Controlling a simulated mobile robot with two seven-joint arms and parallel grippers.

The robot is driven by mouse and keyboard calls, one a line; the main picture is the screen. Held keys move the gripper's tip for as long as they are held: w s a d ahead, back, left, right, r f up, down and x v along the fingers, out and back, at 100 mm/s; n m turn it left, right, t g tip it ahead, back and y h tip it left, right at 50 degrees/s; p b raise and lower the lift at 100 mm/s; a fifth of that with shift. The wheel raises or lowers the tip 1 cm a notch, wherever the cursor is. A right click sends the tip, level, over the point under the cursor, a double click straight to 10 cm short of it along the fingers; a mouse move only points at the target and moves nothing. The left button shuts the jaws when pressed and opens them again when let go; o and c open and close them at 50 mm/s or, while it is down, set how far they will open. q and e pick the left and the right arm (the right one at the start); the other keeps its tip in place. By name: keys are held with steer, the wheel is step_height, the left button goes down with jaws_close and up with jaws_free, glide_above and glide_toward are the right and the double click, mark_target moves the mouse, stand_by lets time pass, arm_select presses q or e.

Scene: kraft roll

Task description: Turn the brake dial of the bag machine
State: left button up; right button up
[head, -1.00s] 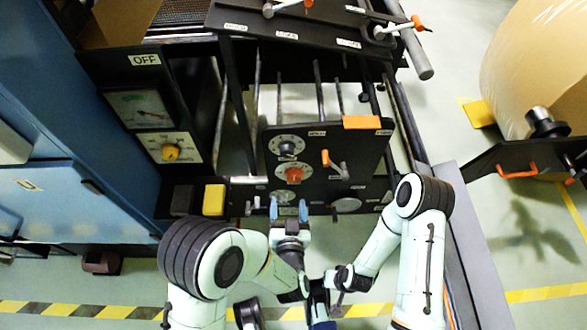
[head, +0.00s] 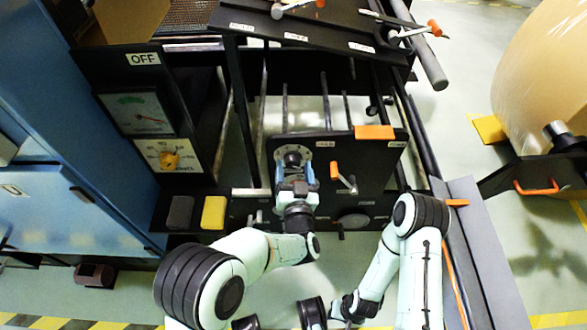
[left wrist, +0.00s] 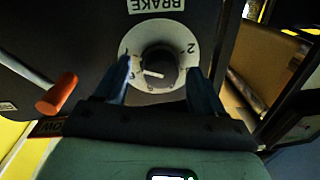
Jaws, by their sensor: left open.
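The brake dial (left wrist: 150,68) is a black knob with a white pointer line on a pale numbered plate, under an upside-down BRAKE label (left wrist: 157,5) in the left wrist view. In the head view, the dial (head: 292,156) is at the upper left of the black panel (head: 370,155). My left gripper (head: 295,172) is open, its blue fingers pointing at the panel. In the left wrist view its fingers (left wrist: 161,82) stand on either side of the knob; I cannot tell whether they touch it. My right arm is folded at the lower right; its fingers do not show.
A crank with an orange handle (head: 336,171) sticks out right of the dial; its handle also shows in the left wrist view (left wrist: 57,95). The orange dial below is hidden by my gripper. A box with a gauge and yellow knob (head: 169,160) stands left. A kraft roll (head: 550,75) is far right.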

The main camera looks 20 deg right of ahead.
arm_select(q)
steer(key=shift+w+d, duration=0.1)
steer(key=shift+w, duration=0.3)
arm_select(e)
steer(key=shift+s+f, duration=0.1)
steer(key=shift+s, duration=0.1)
arm_select(q)
steer(key=c, duration=1.1)
steer(key=shift+o, duration=0.2)
